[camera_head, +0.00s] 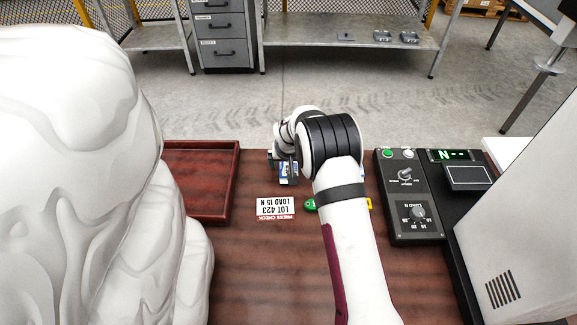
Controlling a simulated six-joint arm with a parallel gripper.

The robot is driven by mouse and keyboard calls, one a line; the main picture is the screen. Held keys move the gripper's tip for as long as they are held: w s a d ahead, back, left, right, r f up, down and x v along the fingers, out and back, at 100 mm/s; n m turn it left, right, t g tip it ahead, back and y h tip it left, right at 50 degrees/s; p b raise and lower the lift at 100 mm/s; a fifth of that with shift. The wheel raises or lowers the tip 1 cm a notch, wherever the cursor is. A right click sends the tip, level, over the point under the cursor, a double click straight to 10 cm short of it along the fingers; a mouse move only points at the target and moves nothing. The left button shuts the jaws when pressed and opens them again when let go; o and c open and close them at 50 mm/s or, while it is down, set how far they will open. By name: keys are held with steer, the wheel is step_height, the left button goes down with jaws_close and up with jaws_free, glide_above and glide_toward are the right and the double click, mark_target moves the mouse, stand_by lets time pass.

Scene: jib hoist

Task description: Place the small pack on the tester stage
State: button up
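A small blue and white pack (288,172) shows at the end of my arm, above or on the brown table near its far edge. My gripper (283,165) is right at this pack, its dark parts beside it. My own wrist hides most of the fingers, so I cannot tell whether they are closed on it. The tester stands at the right, with a green display (452,155) reading "N --". The flat dark plate (468,177) below the display looks like its stage and appears empty.
A white label (275,207) reads "LOT 423 LOAD 15 N". An empty-looking reddish wooden tray (233,190) is at the left. A dark control box (408,238) with a knob and switch stands between my arm and the tester. A large white shape (80,180) fills the left side.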

steer(key=c, duration=1.5)
step_height(320, 180, up, 5)
steer(key=shift+f, duration=0.1)
steer(key=shift+c, duration=0.2)
steer(key=s+d+r, duration=0.4)
steer(key=d+r, duration=0.3)
steer(key=d, duration=0.4)
step_height(320, 180, up, 7)
steer(key=m+g+h, duration=0.1)
steer(key=m+h, duration=0.2)
steer(key=m, duration=0.6)
glide_above(460, 173)
steer(key=a, duration=0.2)
steer(key=f, duration=0.6)
steer(key=s+d+f, duration=0.1)
steer(key=f, duration=0.3)
